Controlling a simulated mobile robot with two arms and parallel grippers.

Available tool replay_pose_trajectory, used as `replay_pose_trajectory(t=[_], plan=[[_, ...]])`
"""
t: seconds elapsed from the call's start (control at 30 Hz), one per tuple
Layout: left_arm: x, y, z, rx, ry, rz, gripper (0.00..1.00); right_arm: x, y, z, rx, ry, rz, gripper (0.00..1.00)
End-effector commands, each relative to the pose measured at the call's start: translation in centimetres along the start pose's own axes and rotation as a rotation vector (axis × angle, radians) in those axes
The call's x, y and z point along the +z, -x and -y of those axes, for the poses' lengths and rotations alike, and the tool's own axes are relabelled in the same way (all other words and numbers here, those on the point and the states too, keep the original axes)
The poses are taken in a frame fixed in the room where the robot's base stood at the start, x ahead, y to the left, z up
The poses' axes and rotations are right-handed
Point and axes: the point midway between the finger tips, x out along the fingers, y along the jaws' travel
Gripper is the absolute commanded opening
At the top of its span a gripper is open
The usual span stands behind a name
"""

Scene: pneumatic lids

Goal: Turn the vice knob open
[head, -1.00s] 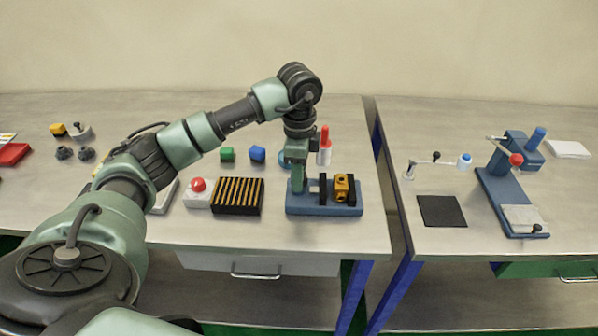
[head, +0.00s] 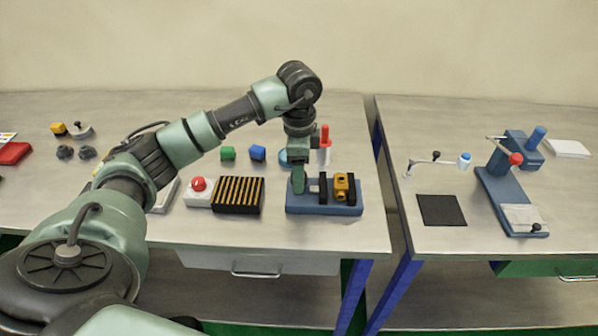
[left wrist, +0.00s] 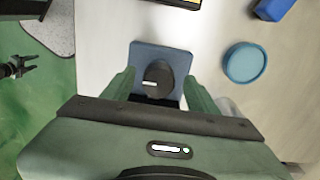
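The vice (head: 325,210) has a blue base and black jaws and stands near the front right of the left table. An orange-yellow block (head: 341,187) sits at its jaws. My left gripper (head: 297,187) points down at the vice's left end and hides the knob in the head view. In the left wrist view, the black round knob (left wrist: 158,75) with a white mark lies between the spread fingers of my left gripper (left wrist: 160,88). I see gaps on both sides of the knob. My right gripper is not seen in the head view.
A black-and-yellow slotted block (head: 238,196) and a red button box (head: 198,193) stand left of the vice. A red-topped white cylinder (head: 324,150) and a blue round dish (left wrist: 245,63) are close behind it. The table's front edge is near.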

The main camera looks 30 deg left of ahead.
Motion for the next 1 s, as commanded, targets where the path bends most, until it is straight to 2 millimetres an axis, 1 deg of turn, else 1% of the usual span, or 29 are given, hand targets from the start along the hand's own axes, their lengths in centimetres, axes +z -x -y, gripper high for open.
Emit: replay_pose_trajectory(t=[0.17,0.27,0.37,0.6,0.7,0.8,1.0], plan=[[0.0,-0.1,-0.1,0.003,-0.002,0.001,0.59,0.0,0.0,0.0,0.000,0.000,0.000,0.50],[-0.1,0.4,-0.1,0.001,-0.003,0.000,0.59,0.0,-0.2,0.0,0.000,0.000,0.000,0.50],[-0.1,1.6,0.0,-0.001,-0.002,-0.002,0.59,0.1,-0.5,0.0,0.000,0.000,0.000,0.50],[-0.1,5.8,0.0,-0.001,-0.001,-0.002,0.59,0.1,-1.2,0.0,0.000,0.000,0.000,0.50],[0.0,6.9,0.0,0.000,-0.001,0.000,0.59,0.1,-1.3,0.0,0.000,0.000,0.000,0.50],[0.0,7.6,0.0,0.001,-0.001,0.000,0.59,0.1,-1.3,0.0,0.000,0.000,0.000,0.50],[0.0,7.7,0.0,0.002,-0.001,0.001,0.59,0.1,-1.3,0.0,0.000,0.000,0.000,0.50]])
